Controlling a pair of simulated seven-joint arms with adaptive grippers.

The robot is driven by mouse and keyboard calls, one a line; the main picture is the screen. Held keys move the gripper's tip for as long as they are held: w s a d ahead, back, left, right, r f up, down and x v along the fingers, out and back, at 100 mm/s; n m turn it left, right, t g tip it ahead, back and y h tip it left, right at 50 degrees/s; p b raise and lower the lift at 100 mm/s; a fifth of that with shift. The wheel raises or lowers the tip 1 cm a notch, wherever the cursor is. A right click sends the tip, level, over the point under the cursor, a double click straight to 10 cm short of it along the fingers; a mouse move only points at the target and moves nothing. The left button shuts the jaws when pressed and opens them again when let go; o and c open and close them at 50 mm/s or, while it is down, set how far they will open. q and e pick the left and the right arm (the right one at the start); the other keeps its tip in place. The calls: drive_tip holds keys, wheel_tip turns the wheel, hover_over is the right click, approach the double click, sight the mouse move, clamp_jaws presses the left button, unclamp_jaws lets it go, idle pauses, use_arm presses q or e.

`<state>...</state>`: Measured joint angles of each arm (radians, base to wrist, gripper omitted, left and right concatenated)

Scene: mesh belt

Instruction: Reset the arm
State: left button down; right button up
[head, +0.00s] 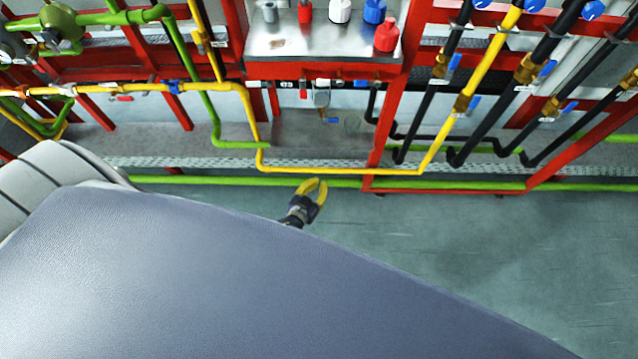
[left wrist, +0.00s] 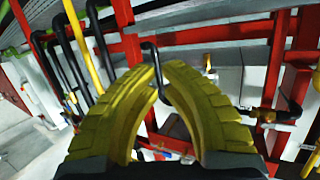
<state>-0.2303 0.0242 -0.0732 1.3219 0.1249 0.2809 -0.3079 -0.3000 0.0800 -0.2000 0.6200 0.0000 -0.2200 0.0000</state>
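My left gripper (head: 319,182) shows in the head view beyond the large grey-blue surface of my own body. Its yellow fingers stand over the floor, close to the low green pipe in the picture. In the left wrist view, the two ribbed yellow fingers (left wrist: 160,70) curve towards each other. A narrow gap shows between their tips, with the background visible through it. Nothing is held between them. My right gripper is not in view.
A red frame (head: 376,150) carries yellow pipes (head: 340,171), black pipes and a low green pipe (head: 430,184). A metal shelf (head: 290,45) holds several coloured items, including a red one (head: 386,35). Bare grey floor (head: 500,255) lies at the right.

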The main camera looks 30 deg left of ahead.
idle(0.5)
use_arm(q)
drive_tip(key=s+f+m+g, duration=0.1)
drive_tip(key=s+f+g, duration=0.7)
drive_tip(key=s+f, duration=1.25)
drive_tip(key=s+a+f+g, duration=0.1)
drive_tip(key=s+f+g, duration=0.1)
drive_tip(key=s, duration=0.5)
drive_tip(key=s+a+f+m+g, duration=0.1)
drive_tip(key=s+f+g, duration=0.1)
drive_tip(key=s+f, duration=0.3)
drive_tip(key=s+a+f+g, duration=0.1)
drive_tip(key=s+f, duration=0.3)
drive_tip(key=s, duration=0.7)
drive_tip(key=shift+s+a+m+g+y, duration=0.25)
drive_tip(key=shift+a+m+g+y, duration=0.05)
drive_tip(key=shift+a+m+g, duration=0.1)
